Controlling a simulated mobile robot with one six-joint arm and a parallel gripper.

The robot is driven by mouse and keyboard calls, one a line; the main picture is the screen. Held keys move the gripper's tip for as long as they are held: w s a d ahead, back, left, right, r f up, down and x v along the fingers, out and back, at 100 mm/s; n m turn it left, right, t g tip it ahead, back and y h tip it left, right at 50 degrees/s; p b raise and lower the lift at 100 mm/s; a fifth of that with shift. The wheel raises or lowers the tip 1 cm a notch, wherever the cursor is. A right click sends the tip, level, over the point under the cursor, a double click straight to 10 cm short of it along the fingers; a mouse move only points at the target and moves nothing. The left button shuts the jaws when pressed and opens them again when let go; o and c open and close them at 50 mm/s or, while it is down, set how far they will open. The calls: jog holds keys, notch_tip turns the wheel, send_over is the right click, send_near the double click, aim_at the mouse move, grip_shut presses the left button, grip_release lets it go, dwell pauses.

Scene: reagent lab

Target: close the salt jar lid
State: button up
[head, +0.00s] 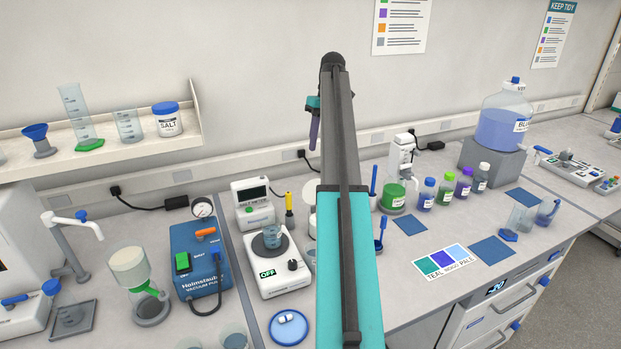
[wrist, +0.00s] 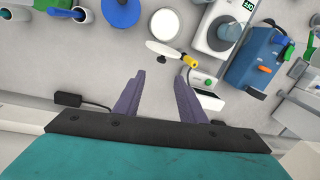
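The salt jar (head: 168,125) is a white jar labelled SALT on the wall shelf at the left of the head view. Its blue lid (head: 165,107) sits over its mouth; whether it is fully closed is too small to tell. The jar is not recognisable in the wrist view. My gripper (head: 314,135) is well to the right of the jar, partly hidden by my arm, and points down above the bench. In the wrist view my gripper (wrist: 160,80) has its two purple fingers apart, with nothing between them.
The shelf (head: 120,149) also holds a graduated cylinder (head: 75,110), a beaker (head: 128,127) and a blue funnel (head: 38,138). Below stand a blue vacuum pump (head: 195,265), a salt meter (head: 252,200) and a hotplate (head: 275,278). Several bottles stand at the right.

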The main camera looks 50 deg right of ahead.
aim_at(314, 190)
jog(key=shift+w+a+f+p, duration=0.1)
jog(key=shift+a+f+p, duration=0.4)
jog(key=shift+f, duration=1.8)
jog(key=shift+w+a+f+p, duration=0.15)
jog(key=shift+a+f+p, duration=0.3)
jog(key=shift+f, duration=1.8)
jog(key=shift+w+a+f+p, duration=0.1)
jog(key=shift+a+f+p, duration=0.4)
jog(key=shift+f, duration=1.8)
jog(key=shift+d, duration=0.15)
jog(key=shift+c, duration=0.3)
grip_shut()
jog(key=shift+d, duration=0.15)
